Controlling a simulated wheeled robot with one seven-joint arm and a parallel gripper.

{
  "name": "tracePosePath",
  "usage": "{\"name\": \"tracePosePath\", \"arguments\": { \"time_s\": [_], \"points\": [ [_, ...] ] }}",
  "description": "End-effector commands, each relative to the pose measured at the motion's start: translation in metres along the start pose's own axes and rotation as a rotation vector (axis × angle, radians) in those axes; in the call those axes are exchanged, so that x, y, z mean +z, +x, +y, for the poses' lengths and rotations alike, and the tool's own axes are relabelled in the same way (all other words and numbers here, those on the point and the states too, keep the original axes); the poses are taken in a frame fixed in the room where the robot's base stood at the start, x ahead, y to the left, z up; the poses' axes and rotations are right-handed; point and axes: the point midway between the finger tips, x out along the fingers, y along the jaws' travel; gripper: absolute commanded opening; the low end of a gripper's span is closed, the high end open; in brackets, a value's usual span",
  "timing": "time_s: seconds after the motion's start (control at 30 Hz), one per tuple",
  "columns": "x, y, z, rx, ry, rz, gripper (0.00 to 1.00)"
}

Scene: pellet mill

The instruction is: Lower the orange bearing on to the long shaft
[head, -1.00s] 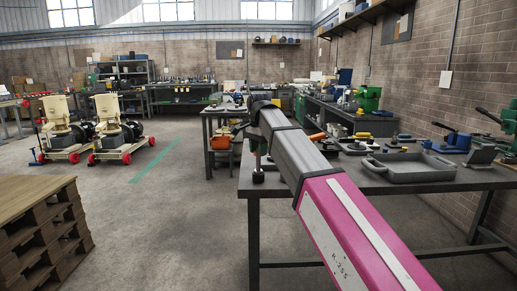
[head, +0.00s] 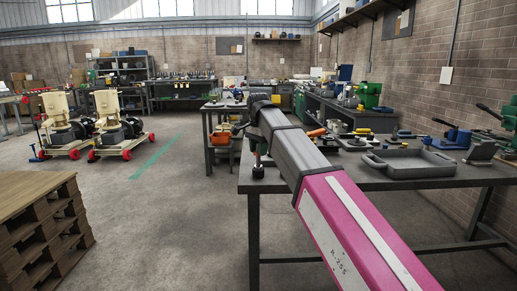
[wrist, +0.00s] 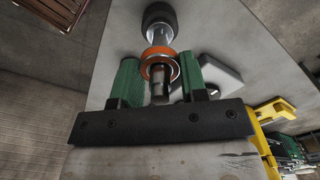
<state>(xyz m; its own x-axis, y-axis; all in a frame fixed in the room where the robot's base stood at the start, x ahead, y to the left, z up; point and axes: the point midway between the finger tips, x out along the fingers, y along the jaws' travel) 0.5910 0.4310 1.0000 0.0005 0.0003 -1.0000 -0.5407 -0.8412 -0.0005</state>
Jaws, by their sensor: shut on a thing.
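The orange bearing (wrist: 146,68) is a ring between the green fingers of my gripper (wrist: 159,83) in the wrist view. My gripper is shut on it. The long shaft (wrist: 159,88) is a grey metal rod whose end shows through the ring, so the bearing appears to be around it. Beyond the ring the shaft runs to a round black base (wrist: 158,15). In the head view my gripper (head: 257,150) is over the near left corner of the workbench, and my arm hides most of it. How far the bearing is down the shaft is hard to tell.
The workbench (head: 330,180) carries a grey tray (head: 410,163) and several tools to the right of my arm. A wooden pallet stack (head: 40,225) stands at the left. Two cream machines on red-wheeled trolleys (head: 118,125) stand further back. The floor between is clear.

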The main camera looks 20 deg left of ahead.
Motion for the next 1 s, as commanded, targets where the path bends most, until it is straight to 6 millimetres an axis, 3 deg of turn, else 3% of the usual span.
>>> {"name": "tracePosePath", "arguments": {
  "time_s": [0.87, 0.9, 0.97, 1.0],
  "points": [
    [0.0, 0.01, 0.0, 0.0, 0.0, 0.0, 0.0],
    [0.0, 0.01, 0.0, 0.0, 0.0, 0.0, 0.53],
    [0.0, 0.01, 0.0, 0.0, 0.0, 0.0, 0.69],
    [0.0, 0.01, 0.0, 0.0, 0.0, 0.0, 0.69]
  ]
}}
